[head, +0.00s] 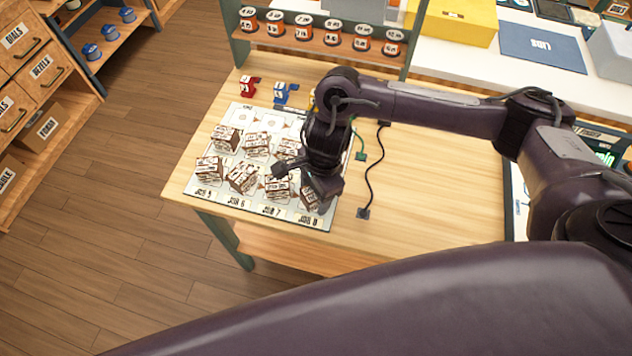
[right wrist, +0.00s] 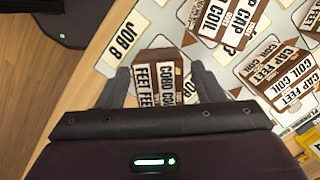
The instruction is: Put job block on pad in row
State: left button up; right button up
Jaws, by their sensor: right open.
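The job mat (head: 236,191) lies on the left of the wooden table, with labels Job 5 to Job 8 along its near edge. Several brown-and-white printed job blocks stand on it in two rows, such as one at the near left (head: 209,168). My right gripper (right wrist: 160,70) is open over the near right corner, by the Job 8 label (right wrist: 122,42). A block (right wrist: 160,88) printed with cord, coil and feet lies between its fingers; contact is unclear. In the head view my right arm hides part of the mat. My left gripper is not in view.
Red (head: 247,86) and blue (head: 284,94) small items stand behind the mat. A rack (head: 318,47) with several orange-and-black jars stands at the back. Loose dark and green cords (head: 372,172) lie right of the mat. The table's right part is clear.

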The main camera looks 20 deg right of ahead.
jog(key=shift+r, duration=0.4)
notch_tip(320, 180, up, 11)
jog(key=d, duration=0.1)
jog(key=shift+w+d+r+p, duration=0.15)
jog(key=shift+d+p, duration=0.2)
jog(key=shift+d, duration=0.05)
